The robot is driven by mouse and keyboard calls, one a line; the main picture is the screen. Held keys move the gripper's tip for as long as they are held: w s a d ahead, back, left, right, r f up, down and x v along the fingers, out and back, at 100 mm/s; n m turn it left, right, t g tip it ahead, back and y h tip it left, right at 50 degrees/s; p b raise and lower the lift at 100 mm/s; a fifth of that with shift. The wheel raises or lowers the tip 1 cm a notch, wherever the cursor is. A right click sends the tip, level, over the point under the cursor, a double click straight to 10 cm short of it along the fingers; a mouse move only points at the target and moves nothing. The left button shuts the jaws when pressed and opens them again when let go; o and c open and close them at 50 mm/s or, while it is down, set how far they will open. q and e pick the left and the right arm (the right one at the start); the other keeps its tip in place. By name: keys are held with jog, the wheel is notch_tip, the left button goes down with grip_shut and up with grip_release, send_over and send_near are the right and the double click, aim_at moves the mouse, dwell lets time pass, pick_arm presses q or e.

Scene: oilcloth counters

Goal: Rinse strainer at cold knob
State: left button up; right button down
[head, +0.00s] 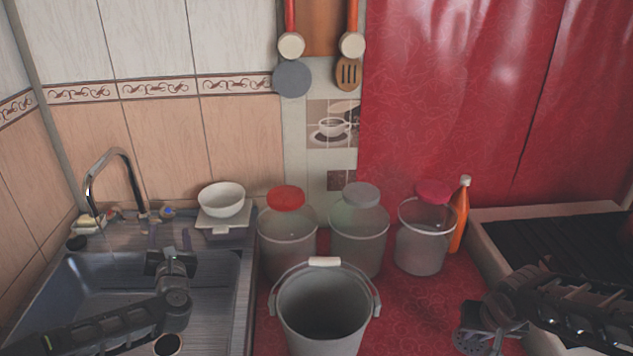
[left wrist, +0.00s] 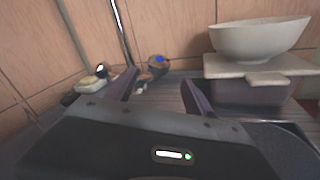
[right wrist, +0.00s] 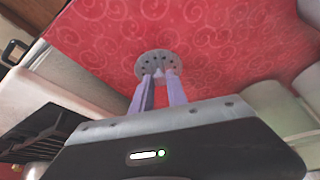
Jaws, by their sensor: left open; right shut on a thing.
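The strainer (right wrist: 150,58) is a grey round disc with holes. My right gripper (right wrist: 158,84) is shut on its handle and holds it over the red counter. In the head view the strainer (head: 470,342) shows at the lower right, beside my right gripper (head: 497,337). The cold knob (head: 168,212) has a blue top and sits behind the sink, right of the tap (head: 122,160). My left gripper (head: 170,238) is open and empty in front of this knob. In the left wrist view the knob (left wrist: 158,62) shows beyond and between the two fingers, apart from them.
The sink basin (head: 90,280) lies under my left arm. A white bowl (head: 221,200) stands right of the knob. Several lidded jars (head: 287,240) and a grey bucket (head: 322,310) stand between the sink and my right gripper. An orange bottle (head: 459,215) stands behind.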

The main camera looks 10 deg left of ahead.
aim_at(168, 215)
jog(key=shift+w+a, duration=0.15)
pick_arm(q)
jog(key=p+x, duration=0.1)
jog(key=x, duration=1.1)
jog(key=shift+a+r, duration=0.1)
jog(key=shift+a, duration=0.1)
pick_arm(e)
jog(key=shift+r, duration=0.75)
